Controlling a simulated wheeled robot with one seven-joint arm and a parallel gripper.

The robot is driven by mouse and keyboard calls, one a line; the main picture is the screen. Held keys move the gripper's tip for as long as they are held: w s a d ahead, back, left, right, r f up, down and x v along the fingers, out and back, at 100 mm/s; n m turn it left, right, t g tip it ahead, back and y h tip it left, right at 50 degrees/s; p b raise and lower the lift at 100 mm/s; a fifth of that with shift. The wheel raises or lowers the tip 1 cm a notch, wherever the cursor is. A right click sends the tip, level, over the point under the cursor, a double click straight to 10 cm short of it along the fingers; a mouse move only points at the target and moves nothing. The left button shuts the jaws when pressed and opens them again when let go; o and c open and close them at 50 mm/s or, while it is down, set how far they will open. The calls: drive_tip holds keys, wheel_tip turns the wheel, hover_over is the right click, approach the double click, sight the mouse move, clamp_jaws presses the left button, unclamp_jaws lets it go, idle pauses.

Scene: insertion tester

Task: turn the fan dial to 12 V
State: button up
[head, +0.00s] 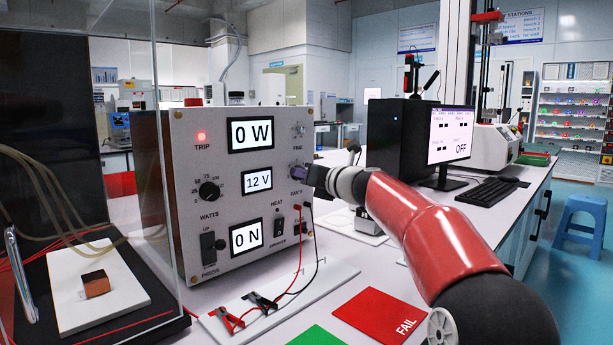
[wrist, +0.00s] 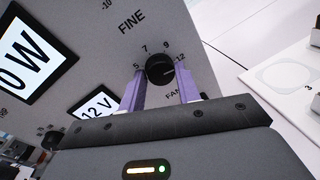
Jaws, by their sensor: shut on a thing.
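The fan dial (wrist: 159,70) is a small black knob on the grey panel of the tester (head: 225,235). In the wrist view it sits between the two purple fingers of my gripper (wrist: 160,84), with 5, 7, 9 and 12 marked around it. Its light pointer is turned to the right, near the 12 mark. The middle display (head: 257,181) reads 12 V. In the head view my gripper (head: 300,171) is at the panel's right edge and hides most of the dial. My gripper is shut on the dial.
The watts knob (head: 209,191), press switch (head: 209,245) and heat switch (head: 279,226) are on the same panel. Red and black clip leads (head: 262,301) lie in front. A clear guard with a copper block (head: 95,283) stands left. A red FAIL mat (head: 380,315) lies in front.

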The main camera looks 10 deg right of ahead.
drive_tip(key=o, duration=1)
drive_tip(key=b+v, duration=0.1)
drive_tip(key=v, duration=0.6)
drive_tip(key=shift+s+d+b, duration=0.15)
drive_tip(key=shift+s+b, duration=0.15)
drive_tip(key=shift+b, duration=0.1)
